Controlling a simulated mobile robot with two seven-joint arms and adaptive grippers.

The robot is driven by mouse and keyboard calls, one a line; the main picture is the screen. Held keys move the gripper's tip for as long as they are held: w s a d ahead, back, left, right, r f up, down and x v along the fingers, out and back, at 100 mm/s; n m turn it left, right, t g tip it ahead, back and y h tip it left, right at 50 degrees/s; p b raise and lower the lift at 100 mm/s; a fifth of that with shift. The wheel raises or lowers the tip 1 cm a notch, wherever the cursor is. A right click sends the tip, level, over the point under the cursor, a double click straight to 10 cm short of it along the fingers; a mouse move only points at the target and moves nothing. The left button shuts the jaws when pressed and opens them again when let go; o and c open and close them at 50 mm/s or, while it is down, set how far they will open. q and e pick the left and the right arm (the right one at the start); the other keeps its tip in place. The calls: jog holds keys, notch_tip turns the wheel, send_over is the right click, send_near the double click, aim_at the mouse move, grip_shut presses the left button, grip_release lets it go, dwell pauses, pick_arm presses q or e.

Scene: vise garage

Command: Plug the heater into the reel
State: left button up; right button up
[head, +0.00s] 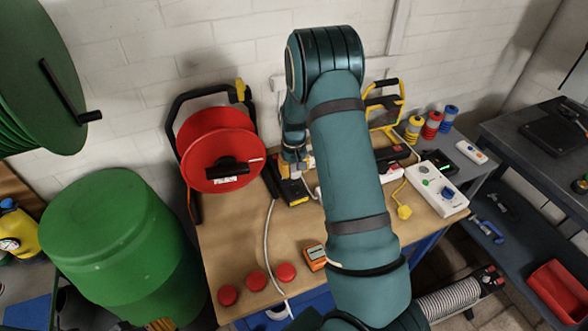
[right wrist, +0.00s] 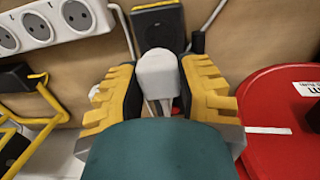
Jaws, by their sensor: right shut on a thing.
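The reel (head: 222,150) is a red drum in a dark frame, upright at the left of the wooden workbench. My right gripper (head: 303,163) is just right of it, largely hidden behind my arm in the head view. In the right wrist view, its yellow-and-dark fingers (right wrist: 160,92) are shut on a white plug (right wrist: 157,72) with a pale cord running from it. The red reel also shows in the right wrist view (right wrist: 275,105), at the right and apart from the plug. Its sockets are not clearly visible. I cannot identify the heater. My left gripper is not in view.
A black-and-yellow box (head: 292,192) lies near my gripper. A white power strip (right wrist: 45,25) shows in the wrist view. An orange meter (head: 315,257) and red round pieces (head: 256,281) lie at the front. A green barrel (head: 118,240) stands left.

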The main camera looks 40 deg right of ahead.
aim_at(294, 188)
jog(key=shift+f+b, duration=1.8)
jog(key=shift+f, duration=1.05)
jog(key=shift+f+b, duration=0.6)
jog(key=shift+b, duration=0.1)
dwell(0.4)
jog(key=o, duration=1.1)
notch_tip(294, 188, up, 12)
jog(key=shift+r, duration=0.1)
